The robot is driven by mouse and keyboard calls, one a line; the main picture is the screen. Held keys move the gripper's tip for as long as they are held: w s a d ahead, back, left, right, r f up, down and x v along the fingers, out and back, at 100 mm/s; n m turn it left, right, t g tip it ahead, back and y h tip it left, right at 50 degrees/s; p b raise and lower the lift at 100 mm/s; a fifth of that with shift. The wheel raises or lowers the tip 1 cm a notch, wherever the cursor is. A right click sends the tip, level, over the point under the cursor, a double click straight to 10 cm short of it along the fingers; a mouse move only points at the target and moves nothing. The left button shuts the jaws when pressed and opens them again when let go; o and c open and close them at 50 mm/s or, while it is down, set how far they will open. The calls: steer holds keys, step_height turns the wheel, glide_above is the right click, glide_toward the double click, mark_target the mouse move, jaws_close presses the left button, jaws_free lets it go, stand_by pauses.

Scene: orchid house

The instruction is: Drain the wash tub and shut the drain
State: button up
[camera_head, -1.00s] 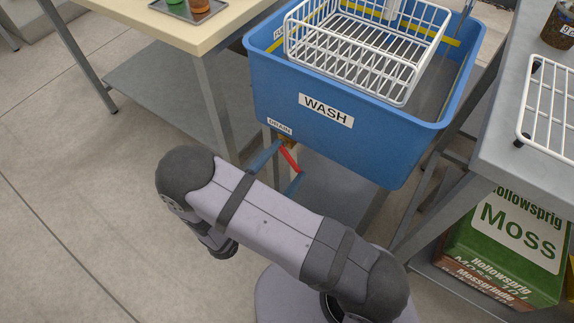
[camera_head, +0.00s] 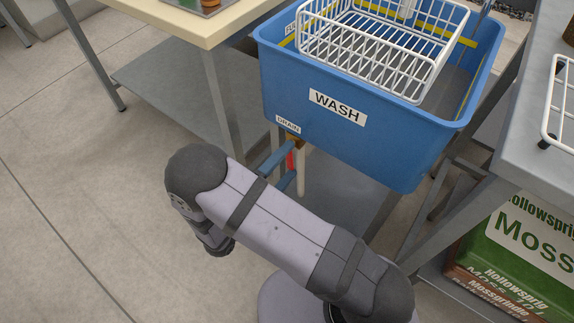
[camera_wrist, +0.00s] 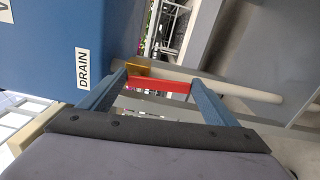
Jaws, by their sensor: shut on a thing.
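The blue wash tub (camera_head: 400,150) stands on a grey stand, with WASH and DRAIN labels on its front. Below the DRAIN label is a brass valve (camera_wrist: 138,66) with a pale pipe (camera_head: 301,172) hanging down. The red drain lever (camera_wrist: 158,84) lies roughly along the pipe; its end shows in the head view (camera_head: 290,160). My gripper (camera_wrist: 160,78) has its blue fingers at the lever's two ends, shut on it. A white wire basket (camera_head: 375,60) sits in the tub. Inside it, a grey area shows at the right; I cannot tell the water level.
A cream-topped table (camera_head: 190,22) with a grey lower shelf is at the left. A grey bench (camera_head: 540,130) with a white wire rack (camera_head: 558,105) is at the right. A green moss bag (camera_head: 520,245) lies under it. The floor at left is clear.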

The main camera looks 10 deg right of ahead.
stand_by(0.3)
steer(key=o, duration=1.5)
steer(key=shift+a, duration=0.1)
steer(key=v, duration=0.7)
steer(key=shift+s+p, duration=0.1)
steer(key=shift+p, duration=0.3)
